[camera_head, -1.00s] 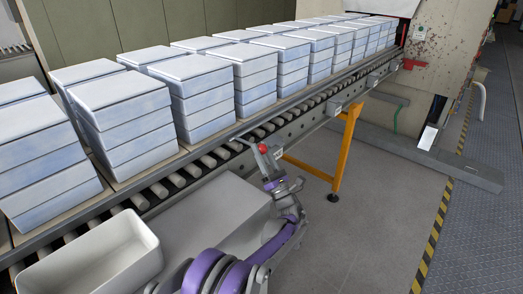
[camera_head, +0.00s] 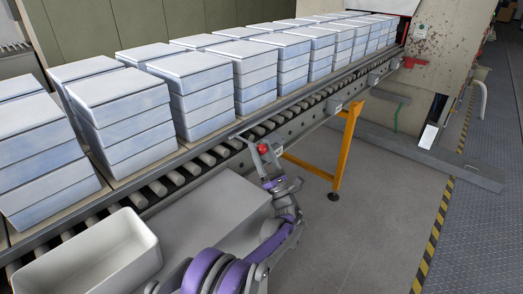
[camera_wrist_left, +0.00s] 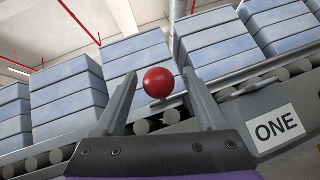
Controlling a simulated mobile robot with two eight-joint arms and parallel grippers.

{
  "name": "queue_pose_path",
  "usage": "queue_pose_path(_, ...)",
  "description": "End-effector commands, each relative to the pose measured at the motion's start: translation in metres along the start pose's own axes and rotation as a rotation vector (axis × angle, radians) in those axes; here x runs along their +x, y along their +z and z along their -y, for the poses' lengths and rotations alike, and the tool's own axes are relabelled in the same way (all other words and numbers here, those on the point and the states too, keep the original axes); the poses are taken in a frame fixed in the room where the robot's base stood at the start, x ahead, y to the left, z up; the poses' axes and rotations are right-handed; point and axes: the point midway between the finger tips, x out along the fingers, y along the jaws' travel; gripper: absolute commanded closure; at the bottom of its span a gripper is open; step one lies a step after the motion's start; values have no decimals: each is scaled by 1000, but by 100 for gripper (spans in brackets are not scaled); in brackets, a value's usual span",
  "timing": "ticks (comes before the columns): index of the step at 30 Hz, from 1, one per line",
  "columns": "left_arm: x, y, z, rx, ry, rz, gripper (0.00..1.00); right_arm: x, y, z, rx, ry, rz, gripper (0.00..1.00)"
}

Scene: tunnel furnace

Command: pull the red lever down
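The red lever shows as a round red knob (camera_head: 262,148) on the near side of the roller conveyor, with a thin grey rod running up and left from it. In the left wrist view the red knob (camera_wrist_left: 158,83) appears between the two fingers of my left gripper (camera_wrist_left: 159,76). Those fingers stand apart, with a visible gap on both sides of the knob. In the head view my left gripper (camera_head: 266,165) is just below and around the knob, partly merged with it. I cannot tell whether it touches. My right gripper is not in view.
The roller conveyor (camera_head: 208,159) carries several stacks of pale blue boxes (camera_head: 207,95). A sign reading ONE (camera_wrist_left: 277,129) is beside the lever. An orange support leg (camera_head: 346,150) stands to the right. A white bin (camera_head: 95,262) is at lower left. The floor at right is clear.

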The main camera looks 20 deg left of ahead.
Motion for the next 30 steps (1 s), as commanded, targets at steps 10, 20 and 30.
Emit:
queue_pose_path(10,-25,0,0,-1,0,0,27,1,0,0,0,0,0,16)
queue_pose_path(20,-89,0,0,-2,0,1,27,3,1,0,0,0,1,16)
queue_pose_path(30,-108,0,0,0,0,0,27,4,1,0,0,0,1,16)
